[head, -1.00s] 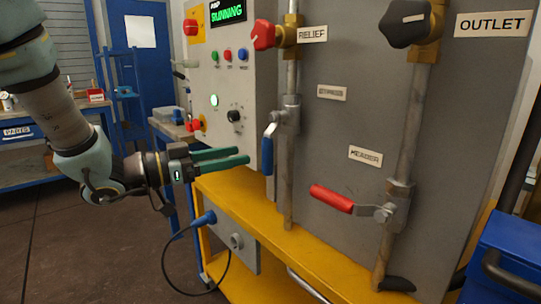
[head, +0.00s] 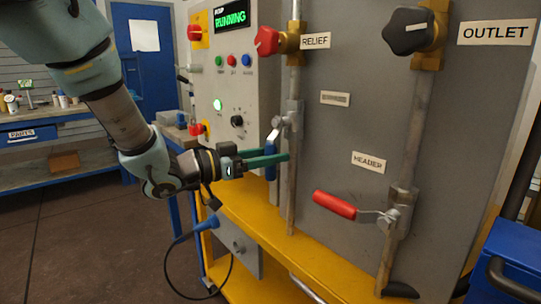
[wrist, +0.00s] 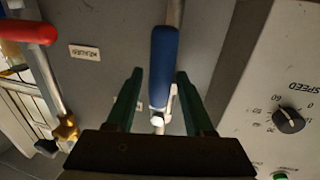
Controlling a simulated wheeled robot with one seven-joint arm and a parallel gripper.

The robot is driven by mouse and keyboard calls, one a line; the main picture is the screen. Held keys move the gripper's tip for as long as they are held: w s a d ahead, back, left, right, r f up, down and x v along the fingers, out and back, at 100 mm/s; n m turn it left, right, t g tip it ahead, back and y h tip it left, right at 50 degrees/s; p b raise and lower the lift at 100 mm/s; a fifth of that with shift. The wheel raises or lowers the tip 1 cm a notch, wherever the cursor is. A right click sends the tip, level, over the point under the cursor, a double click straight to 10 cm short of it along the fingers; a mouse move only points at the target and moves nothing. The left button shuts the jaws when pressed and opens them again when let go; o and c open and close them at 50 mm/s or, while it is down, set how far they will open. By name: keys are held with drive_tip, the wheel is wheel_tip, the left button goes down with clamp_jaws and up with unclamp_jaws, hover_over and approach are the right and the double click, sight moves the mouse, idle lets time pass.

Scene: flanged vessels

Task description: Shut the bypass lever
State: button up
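A blue-handled lever (head: 271,173) hangs down from a valve on the thin vertical pipe, roughly in line with the pipe. The small label (head: 335,98) to its right is too blurred to read. My gripper (head: 279,153) is open at this lever, its two green fingers reaching across the blue handle. In the wrist view the blue handle (wrist: 163,55) lies between the open fingers (wrist: 160,73), with visible gaps on both sides.
A RELIEF knob (head: 267,41) and a black OUTLET knob (head: 409,32) sit higher on the pipes. The control panel (head: 238,90) with buttons and a dial is left of the levers. A yellow ledge (head: 262,218) runs below. A blue box (head: 507,252) stands at right.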

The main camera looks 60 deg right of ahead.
clamp_jaws()
idle(1.1)
